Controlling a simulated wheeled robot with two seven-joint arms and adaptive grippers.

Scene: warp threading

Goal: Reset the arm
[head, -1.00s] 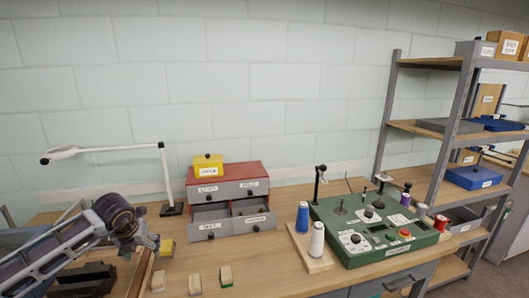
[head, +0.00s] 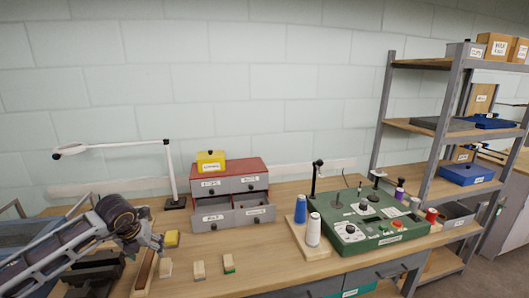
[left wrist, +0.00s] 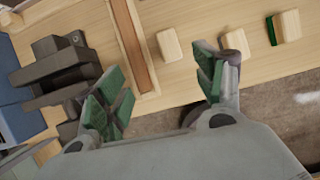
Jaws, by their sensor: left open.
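My left gripper (head: 156,243) comes in from the left in the head view, above the left part of the wooden table. In the left wrist view its two green-padded fingers (left wrist: 162,92) are spread wide with nothing between them. Below it lie a long dark strip in a wooden frame (left wrist: 135,45) and small wooden blocks, one plain (left wrist: 169,45) and one with a green side (left wrist: 287,27). The blocks also show in the head view, the plain one (head: 199,270) near the front edge. My right gripper is in neither view.
A red and grey drawer unit (head: 231,184) with open lower drawers stands at the back, beside a white lamp (head: 168,170). Thread spools (head: 313,230) and a green control panel (head: 375,240) are on the right, before a shelf rack (head: 425,130).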

